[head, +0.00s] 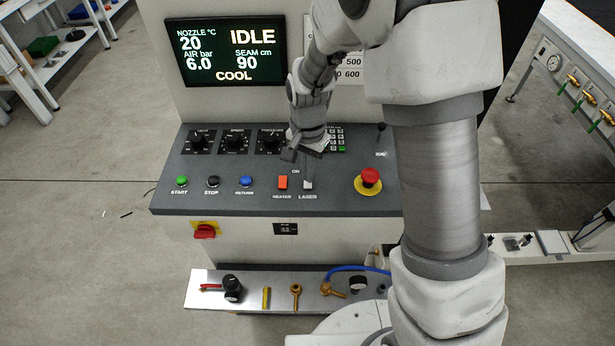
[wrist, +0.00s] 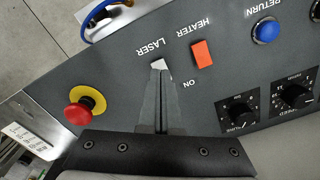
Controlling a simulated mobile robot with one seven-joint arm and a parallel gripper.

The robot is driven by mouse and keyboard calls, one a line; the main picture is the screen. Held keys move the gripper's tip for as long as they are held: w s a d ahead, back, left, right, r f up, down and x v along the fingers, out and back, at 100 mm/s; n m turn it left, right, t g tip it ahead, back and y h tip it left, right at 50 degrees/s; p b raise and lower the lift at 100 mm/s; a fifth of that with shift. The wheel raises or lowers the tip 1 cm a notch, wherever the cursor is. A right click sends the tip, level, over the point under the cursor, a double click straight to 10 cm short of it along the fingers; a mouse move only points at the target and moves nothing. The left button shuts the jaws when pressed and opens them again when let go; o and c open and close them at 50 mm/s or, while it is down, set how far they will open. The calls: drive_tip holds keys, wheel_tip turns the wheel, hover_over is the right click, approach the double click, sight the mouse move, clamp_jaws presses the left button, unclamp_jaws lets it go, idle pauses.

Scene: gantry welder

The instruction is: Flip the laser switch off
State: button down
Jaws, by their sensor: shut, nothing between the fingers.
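The laser switch (head: 308,185) is a small pale rocker on the sloped dark control panel (head: 225,198), to the right of the orange heater switch (head: 282,182). It also shows as a white patch in the wrist view (wrist: 161,64), just beyond the fingertips, by the LASER label. My gripper (wrist: 159,75) is shut and empty. Its fingertips overlap the near edge of the switch in the wrist view; I cannot tell whether they touch it. The fingers cover part of the switch, so which way it is tipped is unclear.
A red emergency stop (head: 370,178) on a yellow base is to the right. Green, black and blue buttons are to the left, with several knobs and a keypad (head: 337,137) behind. The screen (head: 226,51) reads IDLE and COOL. A shelf (head: 213,289) with fittings lies below.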

drive_tip(key=shift+r+p, duration=1.65)
drive_tip(key=shift+r, duration=1.05)
wheel_tip(320, 180, up, 15)
drive_tip(key=n+t, duration=0.3)
hover_over(308, 184)
drive_tip(key=s+d, duration=0.6)
drive_tip(key=d, duration=0.1)
drive_tip(key=s+d+r+n+t, duration=0.1)
drive_tip(key=s+d+r, duration=0.1)
drive_tip(key=s, duration=0.4)
drive_tip(key=s+d+r+n+t, duration=0.1)
drive_tip(key=s+d+r+n, duration=0.1)
drive_tip(key=s, duration=0.4)
wheel_tip(308, 184, up, 3)
drive_tip(key=shift+s+d+f+t, duration=0.1)
drive_tip(key=shift+s+d+t, duration=0.25)
drive_tip(key=shift+d, duration=0.35)
